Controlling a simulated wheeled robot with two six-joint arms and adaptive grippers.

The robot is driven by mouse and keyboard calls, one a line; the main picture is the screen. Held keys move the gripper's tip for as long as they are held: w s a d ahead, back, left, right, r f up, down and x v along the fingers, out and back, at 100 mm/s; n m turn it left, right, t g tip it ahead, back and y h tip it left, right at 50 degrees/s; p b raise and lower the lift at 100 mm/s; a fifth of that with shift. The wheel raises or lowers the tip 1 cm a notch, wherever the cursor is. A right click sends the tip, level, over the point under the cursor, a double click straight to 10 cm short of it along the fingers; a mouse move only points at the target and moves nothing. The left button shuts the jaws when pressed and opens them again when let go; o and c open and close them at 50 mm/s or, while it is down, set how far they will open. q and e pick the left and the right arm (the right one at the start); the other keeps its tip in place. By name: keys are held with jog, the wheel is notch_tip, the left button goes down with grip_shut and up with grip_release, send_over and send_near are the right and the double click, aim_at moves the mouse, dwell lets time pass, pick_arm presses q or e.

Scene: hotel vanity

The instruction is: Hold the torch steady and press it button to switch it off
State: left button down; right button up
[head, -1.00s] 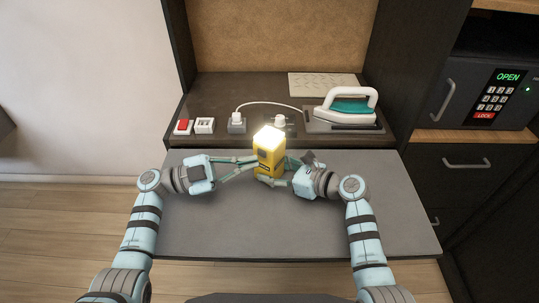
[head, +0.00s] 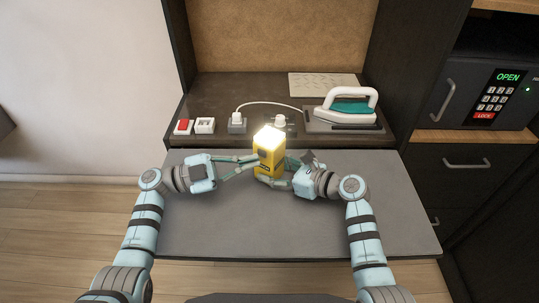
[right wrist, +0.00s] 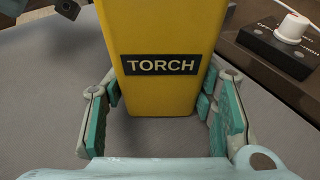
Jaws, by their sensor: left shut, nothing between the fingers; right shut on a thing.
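The yellow torch (head: 268,158) stands upright on the grey desk top, its top glowing bright white. In the right wrist view the torch (right wrist: 165,88) fills the middle, with a black TORCH label facing the camera. My right gripper (head: 272,180) is shut on its lower part from the right, and in the wrist view its green-padded fingers (right wrist: 165,105) lie on either side of it. My left gripper (head: 252,163) is shut and empty, its fingertips at the torch's left side. I cannot tell whether they touch it. The button cannot be made out.
Behind, on the dark raised shelf, are a red switch (head: 183,127), a white switch (head: 205,125), a plug in a socket (head: 237,123), a knob unit (head: 280,124) and an iron (head: 346,108). The front of the grey desk (head: 250,225) is clear.

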dwell(0.4)
pick_arm(q)
jog(key=shift+w+d, duration=0.25)
jog(key=shift+w, duration=0.1)
jog(key=shift+w+d, duration=0.1)
jog(key=shift+w, duration=0.05)
dwell(0.3)
jog(key=shift+s+a, duration=0.35)
jog(key=shift+s, duration=0.2)
jog(key=s+a, duration=0.3)
jog(key=s, duration=0.2)
jog(key=shift+a, duration=0.15)
